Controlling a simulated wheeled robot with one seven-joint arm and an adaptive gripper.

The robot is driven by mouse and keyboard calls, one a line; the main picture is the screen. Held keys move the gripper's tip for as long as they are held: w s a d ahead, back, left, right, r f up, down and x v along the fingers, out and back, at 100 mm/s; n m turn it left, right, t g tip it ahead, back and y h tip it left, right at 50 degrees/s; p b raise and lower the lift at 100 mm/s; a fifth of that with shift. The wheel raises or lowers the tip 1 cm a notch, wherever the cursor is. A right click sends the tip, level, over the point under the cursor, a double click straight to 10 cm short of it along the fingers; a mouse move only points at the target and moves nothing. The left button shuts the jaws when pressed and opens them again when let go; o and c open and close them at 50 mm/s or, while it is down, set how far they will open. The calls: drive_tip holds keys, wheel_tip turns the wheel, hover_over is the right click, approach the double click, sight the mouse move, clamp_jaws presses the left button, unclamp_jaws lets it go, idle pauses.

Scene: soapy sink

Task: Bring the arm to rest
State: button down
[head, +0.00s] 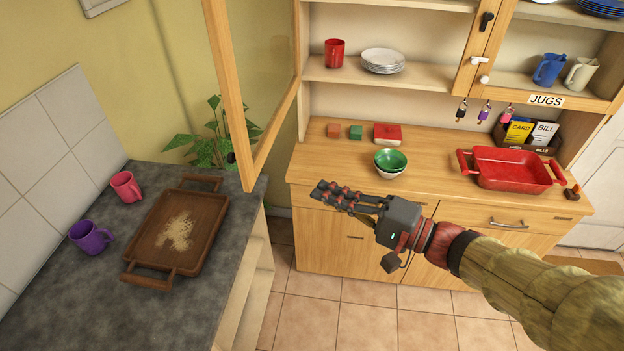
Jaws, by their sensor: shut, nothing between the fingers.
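My gripper (318,192) is shut and empty. It hangs in the air in front of the wooden cabinet (345,232), below its counter edge, with the fingers pointing left. My arm (540,300) reaches in from the lower right corner. The gripper appears apart from everything around it; a stack of green and white bowls (391,160) is on the cabinet counter just above it in the picture.
An open glass-paned door (232,95) juts out left of the gripper. A grey worktop (70,275) holds a wooden tray (150,272) with crumbs, a pink mug (126,187) and a purple mug (88,237). A red dish (510,170) stands right. The tiled floor (360,320) is clear.

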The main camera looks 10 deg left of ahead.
drive_tip(key=s+d+f+g+h, duration=0.3)
drive_tip(key=s+d+f+h, duration=0.1)
drive_tip(key=s+f, duration=0.25)
drive_tip(key=s+d+f+g+h, duration=0.2)
drive_tip(key=s+d+f+h, duration=0.3)
drive_tip(key=f, duration=0.3)
drive_tip(key=s+d+n+t+h, duration=0.1)
drive_tip(key=s+d+n+h, duration=0.1)
drive_tip(key=d+h, duration=0.5)
drive_tip(key=d+r+n+t+h+b, duration=0.1)
drive_tip(key=d+r+t, duration=0.2)
drive_tip(key=d+r, duration=0.4)
drive_tip(key=shift+w+d+r+n+t+b, duration=0.25)
drive_tip(key=shift+w+d+n+t+b, duration=0.15)
drive_tip(key=shift+d, duration=0.3)
